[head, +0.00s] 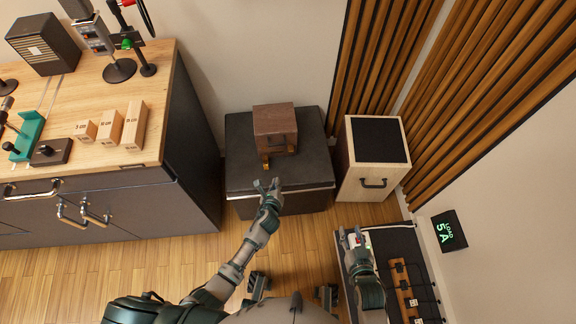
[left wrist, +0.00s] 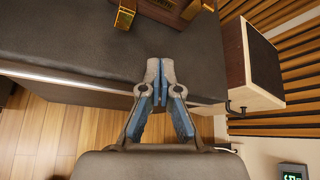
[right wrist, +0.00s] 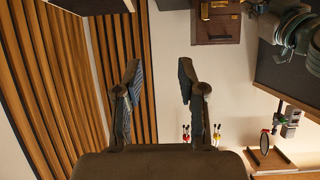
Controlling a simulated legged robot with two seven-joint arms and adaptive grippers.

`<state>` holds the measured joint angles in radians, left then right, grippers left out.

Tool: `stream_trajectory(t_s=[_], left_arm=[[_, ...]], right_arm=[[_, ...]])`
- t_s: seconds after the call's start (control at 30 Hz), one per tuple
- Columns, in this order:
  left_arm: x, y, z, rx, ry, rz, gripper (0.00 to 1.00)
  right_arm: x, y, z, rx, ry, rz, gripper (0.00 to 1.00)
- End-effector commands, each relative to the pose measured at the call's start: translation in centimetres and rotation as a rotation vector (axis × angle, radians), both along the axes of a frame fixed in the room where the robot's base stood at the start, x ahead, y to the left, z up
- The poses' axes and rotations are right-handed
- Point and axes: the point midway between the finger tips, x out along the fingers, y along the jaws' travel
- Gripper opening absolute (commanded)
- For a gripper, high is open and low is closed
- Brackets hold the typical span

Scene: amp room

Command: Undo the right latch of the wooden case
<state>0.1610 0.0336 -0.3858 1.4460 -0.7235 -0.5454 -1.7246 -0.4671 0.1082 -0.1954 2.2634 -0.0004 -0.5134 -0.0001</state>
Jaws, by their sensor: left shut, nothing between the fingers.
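The brown wooden case (head: 275,119) sits on a dark padded box (head: 243,150) against the wall. Its left brass latch (head: 266,163) hangs down and stands out from the front; the right brass latch (head: 291,149) lies close to the case. Both latches show at the top of the left wrist view, left (left wrist: 124,15) and right (left wrist: 197,7). My left gripper (head: 267,184) is shut and empty, in front of and below the latches, apart from them. My right gripper (head: 355,236) is open and empty, low at the right; its fingers (right wrist: 158,80) stand wide apart.
A workbench (head: 110,75) with wooden blocks and tools stands left. A pale wooden cabinet (head: 350,160) with a black top stands right of the padded box. A black unit (head: 405,243) with cables is near my right gripper. Wooden floor (head: 150,255) is clear in front.

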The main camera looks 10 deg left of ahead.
Motion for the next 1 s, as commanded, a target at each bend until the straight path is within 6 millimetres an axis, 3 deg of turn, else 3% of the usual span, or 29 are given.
stream_trajectory(t_s=[0.1,0.27,0.57,1.0], left_arm=[[3.4,-2.0,2.0,0.28,-0.109,-0.165,0.0],[5.2,-3.2,4.3,0.47,-0.183,-0.255,0.0],[6.5,-3.3,4.1,0.488,-0.188,-0.263,0.0],[9.4,-3.3,3.0,0.487,-0.184,-0.262,0.0]], right_arm=[[0.4,0.3,3.4,0.035,-0.117,0.001,0.4],[0.5,0.3,6.5,0.058,-0.199,0.0,0.4],[1.2,0.8,8.5,0.095,-0.331,0.002,0.4],[1.2,1.3,13.1,0.197,-0.665,0.002,0.4]])
